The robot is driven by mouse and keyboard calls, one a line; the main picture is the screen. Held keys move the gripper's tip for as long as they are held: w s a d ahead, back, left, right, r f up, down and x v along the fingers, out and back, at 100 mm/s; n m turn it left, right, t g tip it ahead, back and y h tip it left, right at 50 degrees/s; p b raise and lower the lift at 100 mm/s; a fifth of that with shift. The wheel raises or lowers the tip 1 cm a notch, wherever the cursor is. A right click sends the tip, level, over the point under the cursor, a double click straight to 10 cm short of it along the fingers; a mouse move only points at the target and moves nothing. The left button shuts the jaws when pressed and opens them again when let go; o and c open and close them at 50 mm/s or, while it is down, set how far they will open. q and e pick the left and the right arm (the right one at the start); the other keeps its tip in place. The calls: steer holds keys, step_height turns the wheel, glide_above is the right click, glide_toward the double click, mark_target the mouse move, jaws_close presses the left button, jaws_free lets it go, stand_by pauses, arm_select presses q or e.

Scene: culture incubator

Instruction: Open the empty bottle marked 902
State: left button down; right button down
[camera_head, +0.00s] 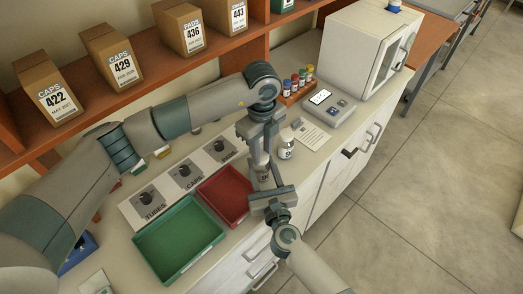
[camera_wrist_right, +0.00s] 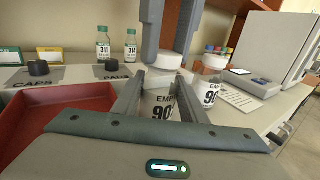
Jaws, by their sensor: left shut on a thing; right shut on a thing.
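A white bottle (camera_wrist_right: 163,105) with a label reading "EMP…" and "90…" stands between the fingers of my right gripper (camera_wrist_right: 160,98); the last digit is hidden. In the head view my right gripper (camera_head: 268,196) is shut on this bottle beside the red tray. Its white cap (camera_wrist_right: 165,61) is at the top. My left gripper (camera_head: 261,160) comes down from above, and its fingers (camera_wrist_right: 168,50) are shut on the cap. I cannot tell whether the cap is apart from the neck. A second white bottle (camera_head: 286,148) stands just behind; it also shows in the right wrist view (camera_wrist_right: 210,88), label partly hidden.
A red tray (camera_head: 243,213) and a green tray (camera_head: 205,226) lie on the counter to the left. Beyond are a rack of small vials (camera_head: 284,100), a device with a screen (camera_head: 343,111), a paper sheet (camera_head: 312,133) and a white incubator (camera_head: 345,45). Boxes stand on the shelf (camera_head: 150,75).

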mark_target(262, 155)
arm_select(q)
steer(key=shift+r, duration=0.25)
steer(key=shift+r, duration=0.75)
steer(key=shift+r, duration=0.15)
steer(key=c, duration=2.5)
jaws_free()
steer(key=shift+r, duration=1.95)
steer(key=shift+o, duration=0.2)
arm_select(e)
steer(key=c, duration=1)
jaws_free()
arm_select(q)
steer(key=shift+f, duration=0.1)
arm_select(e)
steer(key=shift+s, duration=0.15)
arm_select(q)
step_height(262, 155, down, 3)
steer(key=b, duration=0.2)
steer(key=shift+r+b, duration=0.2)
steer(key=shift+b, duration=0.15)
arm_select(e)
steer(key=v, duration=1)
steer(key=shift+s+f, duration=0.1)
steer(key=shift+s, duration=0.15)
arm_select(q)
steer(key=shift+f, duration=0.1)
arm_select(e)
steer(key=shift+s+d, duration=0.2)
steer(key=shift+s, duration=0.35)
